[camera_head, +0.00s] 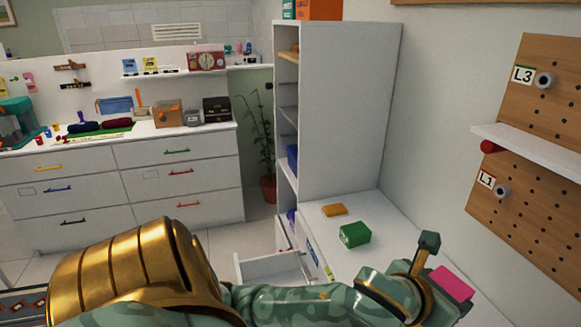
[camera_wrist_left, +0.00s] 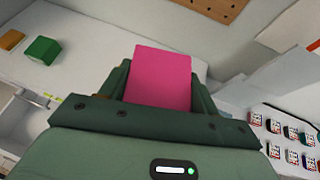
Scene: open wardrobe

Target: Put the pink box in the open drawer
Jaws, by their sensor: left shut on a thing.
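The pink box (camera_head: 452,283) is at the lower right of the head view, held in my left gripper (camera_head: 434,270). In the left wrist view the pink box (camera_wrist_left: 160,78) sits between the two fingers, which are shut on it. It is over or near the white counter top (camera_head: 385,240); its height above it I cannot tell. The open drawer (camera_head: 272,268) sticks out at the counter's left side, left of the gripper in the head view. Part of it is hidden by my arm. My right gripper is not in view.
A green box (camera_head: 355,234) and an orange box (camera_head: 334,210) lie on the counter. A tall white wardrobe (camera_head: 350,110) stands behind them. A pegboard (camera_head: 535,150) with a white shelf is on the right wall. Dressers (camera_head: 90,190) stand at the far left.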

